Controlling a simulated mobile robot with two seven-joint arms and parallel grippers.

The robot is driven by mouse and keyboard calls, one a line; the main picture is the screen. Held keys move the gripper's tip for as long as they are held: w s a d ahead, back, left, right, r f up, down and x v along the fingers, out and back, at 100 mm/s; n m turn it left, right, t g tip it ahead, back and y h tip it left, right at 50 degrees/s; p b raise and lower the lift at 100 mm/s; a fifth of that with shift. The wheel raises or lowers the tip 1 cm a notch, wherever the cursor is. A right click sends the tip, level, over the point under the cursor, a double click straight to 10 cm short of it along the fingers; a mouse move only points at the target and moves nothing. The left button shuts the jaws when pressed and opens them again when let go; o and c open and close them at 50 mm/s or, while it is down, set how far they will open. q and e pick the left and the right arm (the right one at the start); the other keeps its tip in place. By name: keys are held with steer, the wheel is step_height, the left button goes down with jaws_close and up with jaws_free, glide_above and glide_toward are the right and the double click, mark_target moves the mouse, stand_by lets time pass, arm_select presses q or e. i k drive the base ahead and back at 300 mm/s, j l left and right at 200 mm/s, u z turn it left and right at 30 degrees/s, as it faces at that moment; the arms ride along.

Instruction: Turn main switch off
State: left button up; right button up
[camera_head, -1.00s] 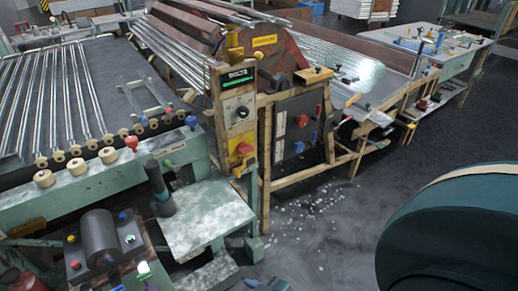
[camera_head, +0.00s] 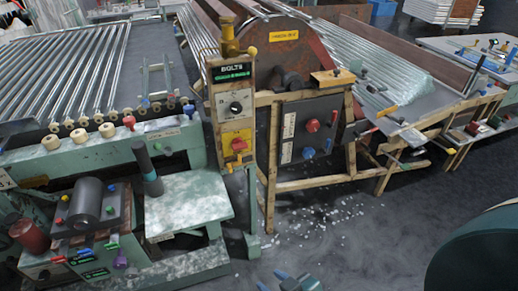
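A red rotary switch (camera_head: 238,145) on a yellow plate, which looks like the main switch, sits low on the narrow upright control panel (camera_head: 220,105). The angle of its handle is too small to read. Above it on the panel are a round black knob (camera_head: 236,108) on a white plate and a lit green display (camera_head: 233,72). My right gripper (camera_head: 290,280) seems to be just entering at the bottom edge, with only bluish tips showing. It is well below the switch and apart from it. Whether it is open or shut does not show. My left gripper is not in view.
A dark cabinet (camera_head: 335,108) with a red knob (camera_head: 312,126) and a blue knob (camera_head: 308,153) stands right of the panel in a wooden frame. A pale green bench (camera_head: 188,204) stands at front left. The floor (camera_head: 350,240) in front is open, with white debris.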

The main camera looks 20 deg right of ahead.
mark_target(237, 144)
steer(key=k+l, duration=0.1)
steer(key=l, duration=0.6)
steer(key=k+l, duration=0.15)
steer(key=l, duration=0.25)
steer(key=i+l, duration=0.8)
steer(key=i+j, duration=0.05)
